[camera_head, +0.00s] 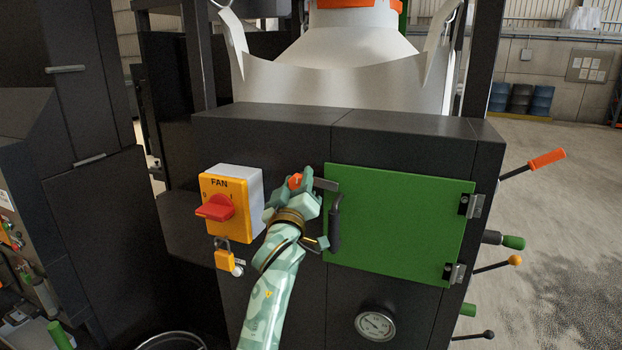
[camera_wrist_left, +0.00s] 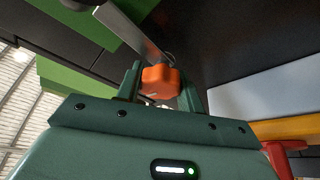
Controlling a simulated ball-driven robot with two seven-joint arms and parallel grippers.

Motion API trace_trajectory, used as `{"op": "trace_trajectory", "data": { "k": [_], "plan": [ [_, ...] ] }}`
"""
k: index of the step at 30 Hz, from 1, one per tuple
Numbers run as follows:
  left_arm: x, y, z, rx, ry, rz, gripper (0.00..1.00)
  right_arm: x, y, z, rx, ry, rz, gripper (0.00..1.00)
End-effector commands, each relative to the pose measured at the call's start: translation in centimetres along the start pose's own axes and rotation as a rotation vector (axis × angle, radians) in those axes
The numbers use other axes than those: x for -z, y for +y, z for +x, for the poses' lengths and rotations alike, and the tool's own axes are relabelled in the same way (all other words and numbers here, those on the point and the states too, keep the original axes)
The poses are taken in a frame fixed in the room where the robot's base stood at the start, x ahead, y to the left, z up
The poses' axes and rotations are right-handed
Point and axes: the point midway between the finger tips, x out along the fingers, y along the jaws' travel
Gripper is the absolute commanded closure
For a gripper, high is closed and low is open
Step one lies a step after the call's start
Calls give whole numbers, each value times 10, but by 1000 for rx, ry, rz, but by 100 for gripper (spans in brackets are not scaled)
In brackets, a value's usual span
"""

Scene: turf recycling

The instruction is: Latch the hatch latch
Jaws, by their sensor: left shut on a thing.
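The green hatch door (camera_head: 410,225) lies closed-looking against the dark cabinet, hinges on its right, a dark upright handle (camera_head: 335,226) on its left edge. The grey latch bar (camera_head: 326,185) runs roughly level near the door's upper left corner; its orange knob (camera_head: 295,180) is at the left end. My left gripper (camera_head: 297,188) is shut on this knob, partly hiding it. In the left wrist view the knob (camera_wrist_left: 158,80) sits between the two fingers, with the latch bar (camera_wrist_left: 130,32) running up to the left. Whether the bar sits in a catch is hidden. My right gripper is not in view.
A yellow fan switch box (camera_head: 222,195) with a red knob is close left of my gripper. A yellow padlock (camera_head: 225,258) hangs below it. A gauge (camera_head: 375,322) is under the door. Several levers, one orange-gripped (camera_head: 546,158), stick out at the right.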

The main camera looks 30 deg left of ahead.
Motion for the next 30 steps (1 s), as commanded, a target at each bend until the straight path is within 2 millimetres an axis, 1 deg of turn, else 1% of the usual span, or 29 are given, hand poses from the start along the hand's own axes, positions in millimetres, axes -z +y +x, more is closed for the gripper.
{"op": "trace_trajectory", "data": {
  "k": [1,4,11,17,18,20,21,30],
  "plan": [
    [1,5,0,4,-1,-27,100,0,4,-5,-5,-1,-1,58],
    [1,6,0,21,-1,-71,100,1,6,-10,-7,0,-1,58],
    [-1,4,-1,41,0,-120,100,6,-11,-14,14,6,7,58],
    [-1,4,-1,41,0,-120,100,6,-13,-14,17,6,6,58],
    [-1,4,-1,41,0,-120,60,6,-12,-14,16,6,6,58],
    [-1,4,-1,41,0,-120,43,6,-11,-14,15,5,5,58],
    [-1,4,-1,41,0,-119,41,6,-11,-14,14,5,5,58],
    [-2,3,-1,42,-1,-117,41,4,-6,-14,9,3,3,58]
  ]
}}
